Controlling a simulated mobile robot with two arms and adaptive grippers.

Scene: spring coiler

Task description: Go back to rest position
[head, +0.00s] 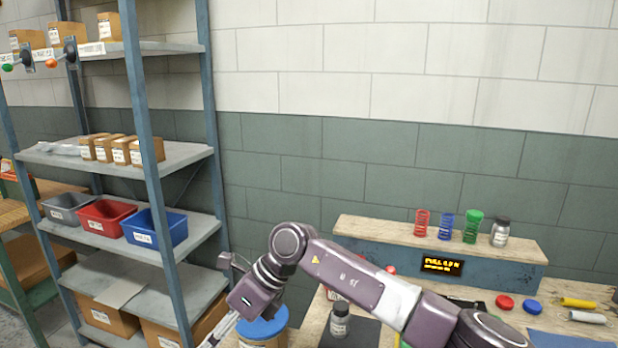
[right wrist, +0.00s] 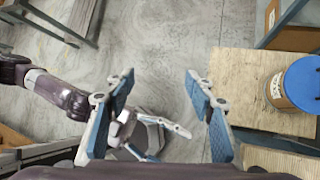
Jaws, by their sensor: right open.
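My right arm comes in from the lower right of the head view and bends down to the left. Its gripper (head: 216,333) is beside the table's left end, partly cut off by the bottom edge. In that view my left arm (right wrist: 45,88) shows at the left. A grey jointed part that looks like my left gripper (right wrist: 148,135) is partly hidden behind the right fingers; its opening is unclear.
A blue-lidded tub (head: 262,332) stands on the wooden table close to my right gripper. Coloured springs (head: 446,225) and a jar (head: 500,232) stand on the raised ledge (head: 380,231). A shelf rack with a blue bin (head: 155,229) is at the left.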

